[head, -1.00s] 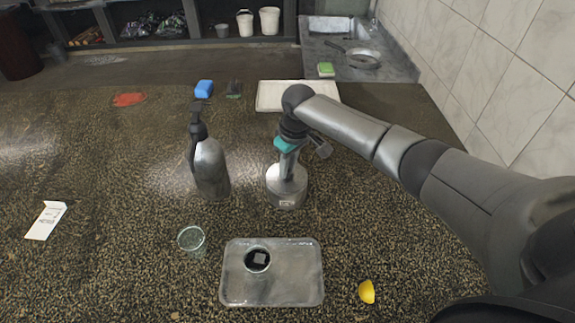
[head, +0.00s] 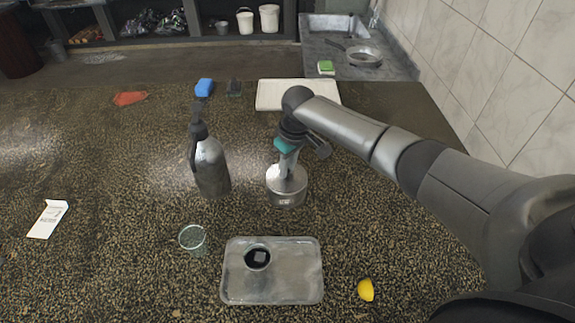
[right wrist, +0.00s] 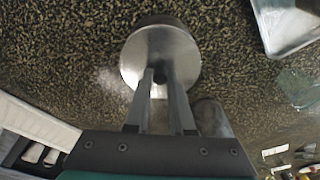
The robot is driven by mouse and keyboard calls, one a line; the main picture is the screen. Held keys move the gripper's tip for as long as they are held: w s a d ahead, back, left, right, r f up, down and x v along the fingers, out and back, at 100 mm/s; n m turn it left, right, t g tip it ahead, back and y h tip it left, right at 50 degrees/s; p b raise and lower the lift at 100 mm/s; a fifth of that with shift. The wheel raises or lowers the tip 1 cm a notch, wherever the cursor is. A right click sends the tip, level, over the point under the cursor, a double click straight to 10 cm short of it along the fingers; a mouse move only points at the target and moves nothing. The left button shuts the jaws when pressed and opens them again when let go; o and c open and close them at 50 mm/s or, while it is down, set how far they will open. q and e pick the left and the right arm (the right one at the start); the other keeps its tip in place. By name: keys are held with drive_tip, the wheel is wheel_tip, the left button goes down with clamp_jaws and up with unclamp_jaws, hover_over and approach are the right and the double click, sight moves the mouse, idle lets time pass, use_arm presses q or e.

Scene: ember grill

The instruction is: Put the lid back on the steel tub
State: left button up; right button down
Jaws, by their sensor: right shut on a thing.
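The steel tub (head: 286,200) is a small round metal container with a pale label, standing on the speckled counter near the middle of the head view. Its round steel lid (head: 279,183) is at the tub's top and looks seated or very close to it; I cannot tell whether a thin gap is left. My right gripper (head: 287,172) points down from above and is shut on the lid's knob. In the right wrist view the two fingers (right wrist: 160,82) straddle the dark knob at the middle of the lid (right wrist: 160,45). My left gripper is not in view.
A dark-topped metal bottle (head: 211,168) stands close left of the tub. In front are a glass (head: 192,239), a metal tray (head: 295,275) holding a small dark-filled cup (head: 257,258), and a lemon piece (head: 366,290). A white board (head: 275,95) lies behind.

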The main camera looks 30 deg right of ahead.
drive_tip(key=shift+p, duration=0.35)
idle(0.5)
idle(0.3)
drive_tip(key=shift+c, duration=1.1)
unclamp_jaws()
drive_tip(key=shift+r+p, duration=3.5)
drive_tip(key=shift+p, duration=0.4)
clamp_jaws()
